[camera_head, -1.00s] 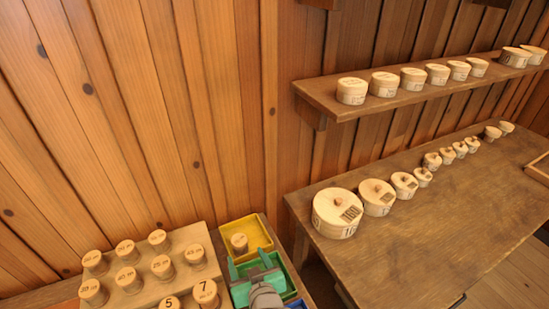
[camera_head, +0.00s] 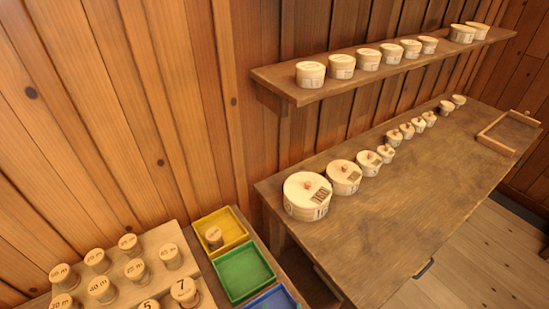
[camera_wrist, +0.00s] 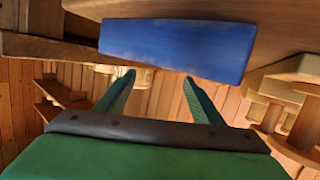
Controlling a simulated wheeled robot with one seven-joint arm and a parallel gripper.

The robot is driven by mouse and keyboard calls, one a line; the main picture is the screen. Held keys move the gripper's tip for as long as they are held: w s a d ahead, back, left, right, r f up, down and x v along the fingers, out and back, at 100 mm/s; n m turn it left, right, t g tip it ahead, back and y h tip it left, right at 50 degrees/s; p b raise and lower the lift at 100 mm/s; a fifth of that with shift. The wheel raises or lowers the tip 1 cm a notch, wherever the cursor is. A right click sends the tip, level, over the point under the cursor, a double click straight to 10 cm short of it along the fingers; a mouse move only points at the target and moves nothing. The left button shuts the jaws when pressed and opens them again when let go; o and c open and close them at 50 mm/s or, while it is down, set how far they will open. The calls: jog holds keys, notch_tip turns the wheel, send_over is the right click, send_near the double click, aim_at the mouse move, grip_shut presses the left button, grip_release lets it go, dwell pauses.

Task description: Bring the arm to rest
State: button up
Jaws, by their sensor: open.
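My gripper (camera_wrist: 158,85) shows in the wrist view with its two green fingers spread apart and nothing between them. It is out of the head view. A blue tray (camera_wrist: 178,45) is seen beyond the fingers in the wrist view, near the top. The same blue tray (camera_head: 274,301) shows at the bottom edge of the head view, partly cut off. A green tray (camera_head: 244,273) beside it is empty.
Several numbered spools stand on a stepped wooden rack (camera_head: 160,238) at lower left. A brown table (camera_head: 400,215) at right bears a row of round lidded boxes (camera_head: 305,195). A wall shelf (camera_head: 385,70) above holds more round boxes. Floor (camera_head: 465,260) shows at lower right.

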jog(key=shift+m, duration=0.3)
jog(key=s, duration=0.8)
jog(key=shift+s+a+f, duration=0.15)
jog(key=shift+s+a, duration=0.2)
jog(key=a+v, duration=0.1)
jog(key=v, duration=0.7)
jog(key=shift+a, duration=0.1)
jog(key=shift+c, duration=0.5)
